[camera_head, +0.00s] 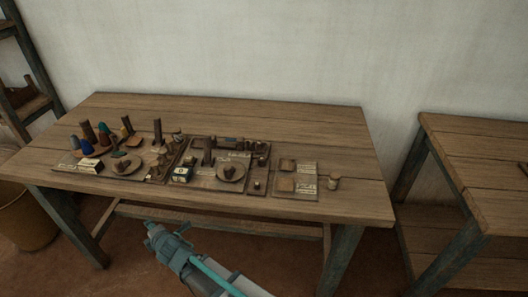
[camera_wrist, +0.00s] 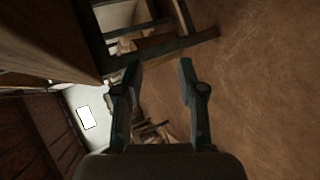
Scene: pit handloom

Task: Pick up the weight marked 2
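No mark 2 can be read at this size, so I cannot tell which piece is the weight marked 2. My gripper (camera_head: 152,232) is below and in front of the table's front edge, apart from all the pieces. In the wrist view my gripper (camera_wrist: 160,68) has its two fingers spread with nothing between them. The wrist view shows floor and furniture, and no weights.
The wooden table (camera_head: 330,128) holds several boards with spools, cones, upright posts and round dishes (camera_head: 230,172). Its right end and back strip are clear. A second table (camera_head: 490,140) stands at right, a shelf (camera_head: 30,105) and basket (camera_head: 28,215) at left.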

